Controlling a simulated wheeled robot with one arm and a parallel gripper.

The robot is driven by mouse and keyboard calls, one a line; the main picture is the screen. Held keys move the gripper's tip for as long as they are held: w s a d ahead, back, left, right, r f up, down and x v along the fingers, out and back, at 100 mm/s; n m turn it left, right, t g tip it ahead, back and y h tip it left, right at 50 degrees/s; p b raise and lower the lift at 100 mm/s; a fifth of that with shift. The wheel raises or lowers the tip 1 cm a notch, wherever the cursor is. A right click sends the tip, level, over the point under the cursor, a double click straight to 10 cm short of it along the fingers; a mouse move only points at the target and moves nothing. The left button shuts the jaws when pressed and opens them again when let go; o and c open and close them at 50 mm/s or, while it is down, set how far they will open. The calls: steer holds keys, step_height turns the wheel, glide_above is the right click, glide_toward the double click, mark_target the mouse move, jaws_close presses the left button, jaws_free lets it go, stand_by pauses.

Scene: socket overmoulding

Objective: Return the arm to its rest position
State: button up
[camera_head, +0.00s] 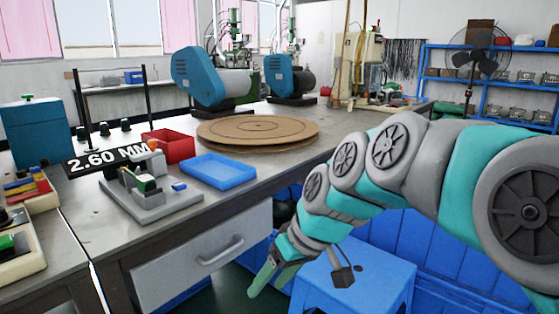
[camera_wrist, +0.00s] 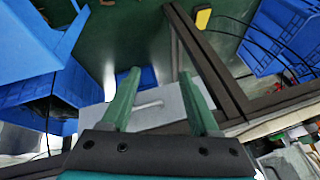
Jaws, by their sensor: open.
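My arm reaches in from the right of the head view, its grey and teal links bent down toward the front of the workbench (camera_head: 110,215). My gripper (camera_head: 262,280) hangs below the bench top, between the drawer (camera_head: 205,255) and the blue stool (camera_head: 370,278). In the wrist view my gripper (camera_wrist: 158,88) shows two green fingers spread apart with nothing between them. The grey drawer front and its handle (camera_wrist: 148,105) show behind the fingers.
A blue tray (camera_head: 218,172), a red bin (camera_head: 170,146), a round wooden turntable (camera_head: 258,132) and a grey fixture (camera_head: 150,195) stand on the bench. Blue bins (camera_head: 440,245) line the right behind my arm. Floor shows below the gripper.

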steer(key=s+d+f+m+g+h, duration=0.1)
steer(key=s+d+f+m, duration=0.1)
steer(key=s+d+f, duration=0.2)
steer(key=s+d+f+m+g+h, duration=0.1)
steer(key=s+d+f+m+h, duration=0.1)
steer(key=s+d+f, duration=0.2)
steer(key=s+d+f+m+g+h, duration=0.1)
steer(key=s+d+f+m+h, duration=0.1)
steer(key=s+d, duration=0.6)
steer(key=s+f+m, duration=0.1)
steer(key=s+f, duration=0.1)
steer(key=s, duration=0.4)
steer(key=shift+d+f+g, duration=0.25)
steer(key=shift+f+g, duration=0.05)
steer(key=shift+c, duration=0.3)
